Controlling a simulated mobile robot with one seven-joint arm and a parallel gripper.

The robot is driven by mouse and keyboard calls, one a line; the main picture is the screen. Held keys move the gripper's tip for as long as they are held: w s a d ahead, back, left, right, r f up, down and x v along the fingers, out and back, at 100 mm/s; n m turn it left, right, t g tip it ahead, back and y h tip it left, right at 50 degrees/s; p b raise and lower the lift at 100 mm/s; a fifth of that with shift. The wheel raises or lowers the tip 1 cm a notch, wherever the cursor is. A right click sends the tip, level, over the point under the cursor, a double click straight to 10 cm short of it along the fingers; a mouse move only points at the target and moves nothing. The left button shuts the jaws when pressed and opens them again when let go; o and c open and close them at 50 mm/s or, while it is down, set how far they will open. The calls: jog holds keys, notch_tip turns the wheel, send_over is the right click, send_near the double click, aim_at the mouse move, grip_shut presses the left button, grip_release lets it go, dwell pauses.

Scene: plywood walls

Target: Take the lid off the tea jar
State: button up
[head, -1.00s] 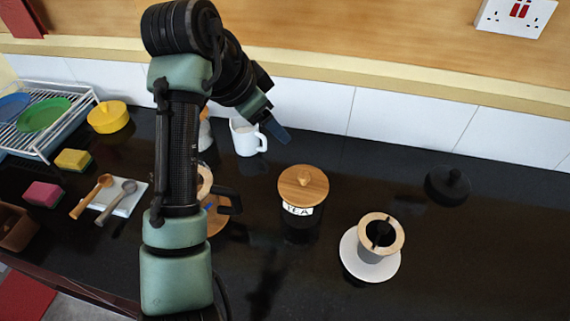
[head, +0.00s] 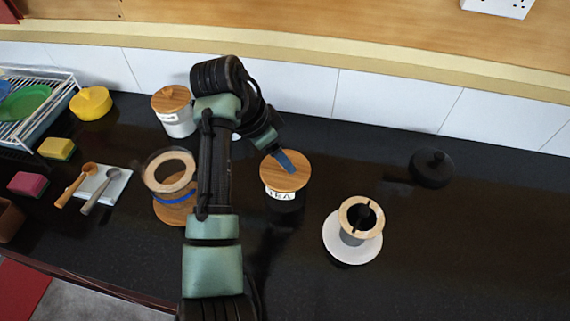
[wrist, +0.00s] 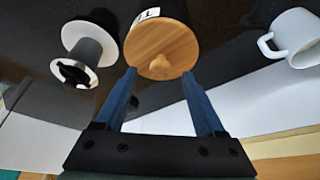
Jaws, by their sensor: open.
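The tea jar (head: 283,202) is a dark jar with a white TEA label, upright on the black counter. Its round wooden lid (head: 291,183) sits on top. In the wrist view the lid (wrist: 148,42) and its small wooden knob (wrist: 158,66) face me, with part of the label behind. My gripper (head: 287,161) is at the far edge of the lid in the head view. In the wrist view my gripper (wrist: 159,76) is open and empty, its two blue fingers on either side of the knob. Whether a finger touches the lid I cannot tell.
A dripper (head: 361,217) on a white saucer (head: 340,248) stands right of the jar, with a black lid (head: 432,169) beyond. Left are a white canister (head: 178,122) and a glass vessel with a wooden collar (head: 170,172). A white mug (wrist: 296,38) is near the jar.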

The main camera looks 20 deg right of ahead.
jog(key=shift+x, duration=1.05)
jog(key=shift+c, duration=0.2)
jog(key=shift+r, duration=0.1)
grip_shut()
